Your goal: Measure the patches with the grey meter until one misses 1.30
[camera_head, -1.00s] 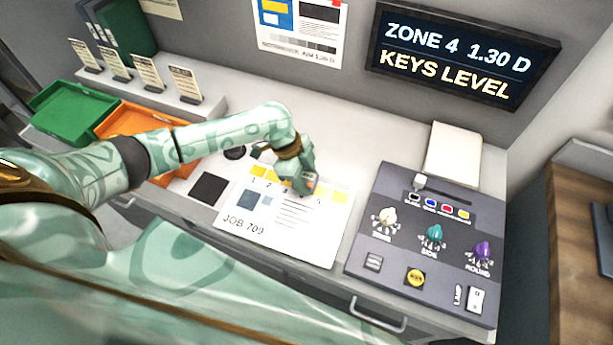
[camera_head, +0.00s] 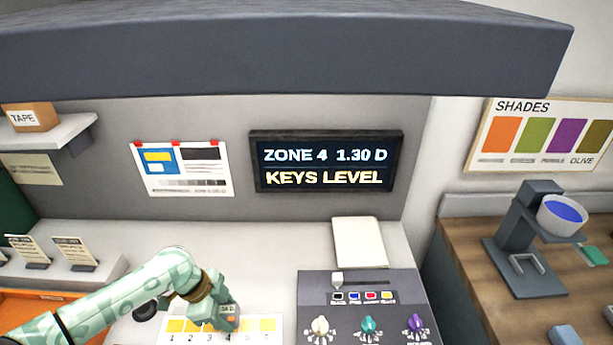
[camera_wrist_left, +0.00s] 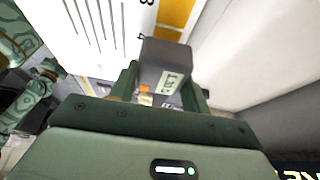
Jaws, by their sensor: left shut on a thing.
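My left gripper (camera_head: 222,308) is shut on the grey meter (camera_head: 228,318), a small block with a lit readout. The meter stands over the row of yellow patches (camera_head: 176,325) on the white job sheet (camera_head: 274,341), around patch 4, hiding part of the row. The wall screen (camera_head: 326,163) reads "ZONE 4 1.30 D" and "KEYS LEVEL". My right gripper is not in the head view.
The key console (camera_head: 345,312) with knobs stands right of the sheet. A pale pad (camera_head: 358,243) lies behind it. An orange tray (camera_head: 25,305) is at the left. A wooden side table (camera_head: 490,300) with a bowl stand (camera_head: 527,240) is at the right.

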